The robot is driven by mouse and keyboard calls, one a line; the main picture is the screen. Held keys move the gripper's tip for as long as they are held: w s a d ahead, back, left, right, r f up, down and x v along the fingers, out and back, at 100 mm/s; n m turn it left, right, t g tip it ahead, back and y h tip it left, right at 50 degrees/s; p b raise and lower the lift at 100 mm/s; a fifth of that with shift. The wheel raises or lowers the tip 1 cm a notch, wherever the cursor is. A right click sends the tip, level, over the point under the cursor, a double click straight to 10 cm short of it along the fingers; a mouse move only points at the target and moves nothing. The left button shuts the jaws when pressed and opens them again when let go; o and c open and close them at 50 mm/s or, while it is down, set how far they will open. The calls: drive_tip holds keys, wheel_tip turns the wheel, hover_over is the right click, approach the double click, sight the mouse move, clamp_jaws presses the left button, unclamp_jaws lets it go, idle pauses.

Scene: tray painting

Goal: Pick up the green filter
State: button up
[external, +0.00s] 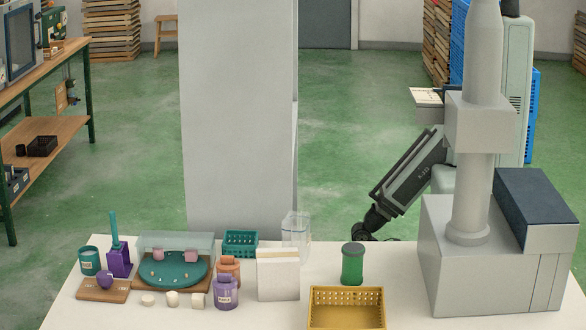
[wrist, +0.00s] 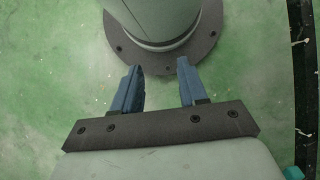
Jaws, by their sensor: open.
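The green filter is most likely the upright green cylinder (external: 352,265) with darker end caps, standing on the white table behind a yellow basket (external: 346,312). It does not show in the wrist view. My gripper (wrist: 160,88) shows in the wrist view with its two blue fingers apart and nothing between them. Beyond the fingers are green floor and a pale round column on a dark bolted flange. In the external view a dark arm section slopes down behind the table toward its back edge; I cannot make out the fingers there.
A white block (external: 278,280) and a clear container (external: 296,232) stand left of the cylinder. A purple jar (external: 226,293), teal basket (external: 240,240) and teal round tray (external: 180,272) are further left. A tall grey machine (external: 470,215) stands at the right.

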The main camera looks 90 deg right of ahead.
drive_tip(key=shift+o, duration=0.3)
drive_tip(key=o, duration=0.8)
drive_tip(key=shift+o, duration=0.2)
